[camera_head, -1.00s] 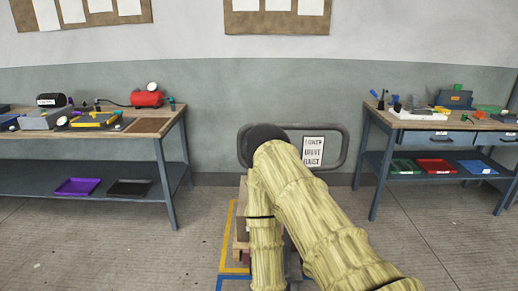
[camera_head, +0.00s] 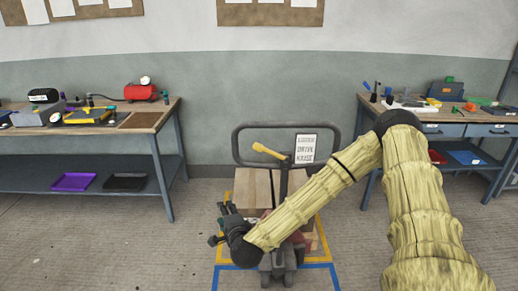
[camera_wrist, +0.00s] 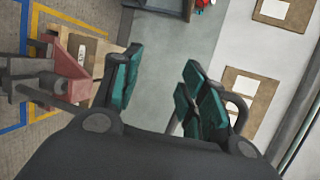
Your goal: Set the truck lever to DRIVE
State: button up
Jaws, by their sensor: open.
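The pallet truck's handle loop (camera_head: 240,146) stands upright between the two benches. A yellow lever (camera_head: 268,151) sits on the handle column, its free end up and to the left. A white label card (camera_head: 305,147) with several lines of text hangs at the loop's right side; I cannot read it surely here. My gripper (camera_head: 222,224) is low and left of the handle column, apart from the lever. In the wrist view my gripper (camera_wrist: 158,92) has its green-padded fingers wide apart with nothing between them. The lever cannot be made out in the wrist view.
Cardboard boxes (camera_head: 252,186) sit on the truck behind the handle, inside yellow and blue floor lines (camera_head: 274,266). A left bench (camera_head: 165,140) and a right bench (camera_head: 440,131) hold tools and trays. My arm crosses in front of the truck's right side.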

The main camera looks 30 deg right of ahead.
aim_at(259, 150)
jog(key=w+d+r+m+h+p, duration=0.1)
jog(key=w+d+r+m+h, duration=0.1)
jog(key=d+r+m+h, duration=0.9)
jog(key=w+d+r+n+y+p, duration=0.1)
jog(key=w+d, duration=0.2)
jog(key=w+d+r+y+p, duration=0.1)
jog(key=w+d, duration=0.2)
jog(key=w+d+r+n+y+p, duration=0.1)
jog(key=w+d+y, duration=0.1)
jog(key=w+d, duration=0.1)
jog(key=shift+w+d+n+p, duration=0.15)
jog(key=shift+d+n+p, duration=0.15)
jog(key=shift+p, duration=0.1)
grip_shut()
